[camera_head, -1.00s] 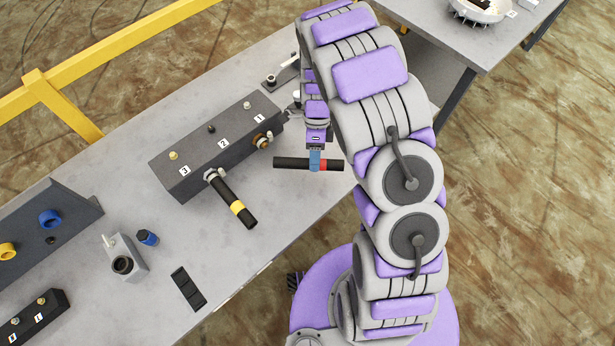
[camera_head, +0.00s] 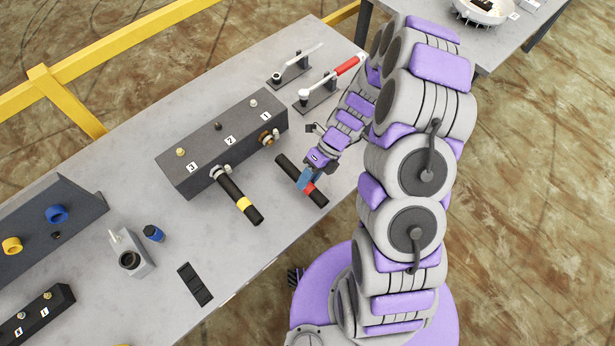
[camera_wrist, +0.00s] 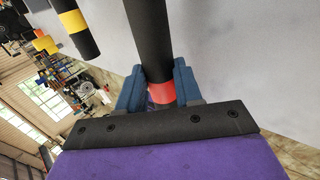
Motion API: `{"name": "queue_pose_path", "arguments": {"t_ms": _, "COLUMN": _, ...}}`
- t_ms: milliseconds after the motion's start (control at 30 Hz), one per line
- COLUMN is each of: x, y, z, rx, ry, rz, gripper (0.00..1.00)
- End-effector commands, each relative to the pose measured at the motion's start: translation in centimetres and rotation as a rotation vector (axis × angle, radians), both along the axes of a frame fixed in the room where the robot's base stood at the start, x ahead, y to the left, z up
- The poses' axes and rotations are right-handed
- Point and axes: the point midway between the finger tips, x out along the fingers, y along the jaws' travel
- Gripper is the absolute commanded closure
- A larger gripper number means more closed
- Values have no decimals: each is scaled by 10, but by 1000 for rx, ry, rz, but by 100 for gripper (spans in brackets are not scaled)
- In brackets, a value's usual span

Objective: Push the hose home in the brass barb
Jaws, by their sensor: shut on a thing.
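The black hose with a red band (camera_head: 289,169) is held above the table in front of the manifold block. My gripper (camera_head: 306,180) is shut on it by the red band, and the hose's free end points up and left toward the block. In the wrist view the hose (camera_wrist: 152,40) runs away from between the blue fingers (camera_wrist: 158,88). The brass barb (camera_head: 268,137) sticks out of the block's front face below label 1. A gap shows between the hose end and the barb.
The dark block (camera_head: 215,150) carries labels 1, 2 and 3. Two lever clamps, one red-handled (camera_head: 325,88), stand behind my arm. A small grey holder (camera_head: 130,258) stands at the left.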

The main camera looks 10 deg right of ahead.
Motion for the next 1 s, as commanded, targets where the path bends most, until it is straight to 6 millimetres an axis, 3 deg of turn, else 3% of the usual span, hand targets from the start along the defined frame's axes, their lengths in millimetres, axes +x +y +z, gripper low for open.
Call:
{"name": "queue_pose_path", "arguments": {"t_ms": 233, "x": 0, "y": -5, "z": 3, "rx": 10, "ry": 6, "rz": -3, "gripper": 100}}
{"name": "queue_pose_path", "arguments": {"t_ms": 600, "x": 25, "y": 23, "z": 1, "rx": -1, "ry": 5, "rz": 2, "gripper": 100}}
{"name": "queue_pose_path", "arguments": {"t_ms": 1000, "x": 37, "y": 19, "z": 0, "rx": 13, "ry": 6, "rz": -1, "gripper": 100}}
